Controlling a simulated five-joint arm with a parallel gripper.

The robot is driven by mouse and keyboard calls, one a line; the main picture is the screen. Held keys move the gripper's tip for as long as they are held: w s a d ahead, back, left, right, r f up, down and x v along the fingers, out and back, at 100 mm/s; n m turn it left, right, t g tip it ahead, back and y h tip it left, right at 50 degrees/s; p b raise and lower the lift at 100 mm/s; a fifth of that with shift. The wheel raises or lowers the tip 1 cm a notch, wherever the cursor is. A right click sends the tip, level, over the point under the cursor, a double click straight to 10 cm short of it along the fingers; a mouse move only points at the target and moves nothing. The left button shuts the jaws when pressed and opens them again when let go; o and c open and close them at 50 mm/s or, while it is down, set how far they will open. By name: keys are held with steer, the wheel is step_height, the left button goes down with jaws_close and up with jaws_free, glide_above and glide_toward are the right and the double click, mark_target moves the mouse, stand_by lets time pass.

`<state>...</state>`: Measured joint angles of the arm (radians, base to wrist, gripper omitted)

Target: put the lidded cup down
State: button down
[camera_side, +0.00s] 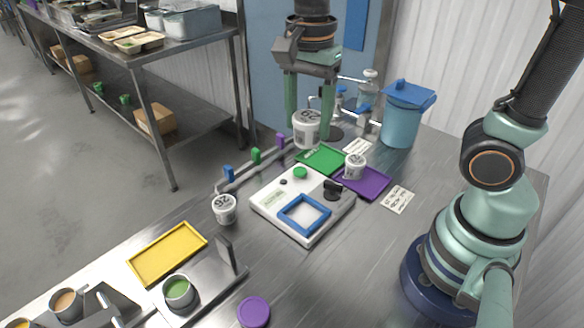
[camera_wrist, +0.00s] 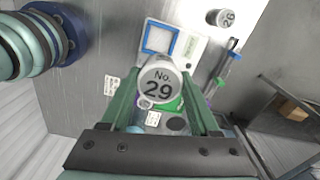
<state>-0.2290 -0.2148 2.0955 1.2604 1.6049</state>
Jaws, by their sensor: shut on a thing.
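My gripper (camera_side: 307,122) is shut on a white lidded cup (camera_side: 307,133), with one finger on each side. The held cup is upright, near the back edge of the green tray (camera_side: 313,155); I cannot tell whether it hangs clear of the table. In the wrist view, the held cup (camera_wrist: 159,86) shows "No. 29" on its lid, between my fingers. Another lidded cup (camera_side: 354,166) stands on the purple tray (camera_side: 372,186).
The white device (camera_side: 268,208) with a blue square frame (camera_side: 303,230) stands in front of the trays. A rail with blue, green and purple markers (camera_side: 256,156) runs at its left. A blue bin (camera_side: 402,122) and bottles stand behind. An empty yellow tray (camera_side: 167,253) lies front left.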

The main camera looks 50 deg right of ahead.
steer(key=shift+d+r, duration=0.25)
steer(key=shift+r, duration=0.05)
steer(key=d+m, duration=1)
steer(key=d, duration=0.1)
steer(key=m, duration=0.8)
glide_above(372, 185)
step_height(372, 185, down, 2)
step_height(372, 185, down, 20)
steer(key=shift+f, duration=0.1)
steer(key=shift+c, duration=0.6)
jaws_free()
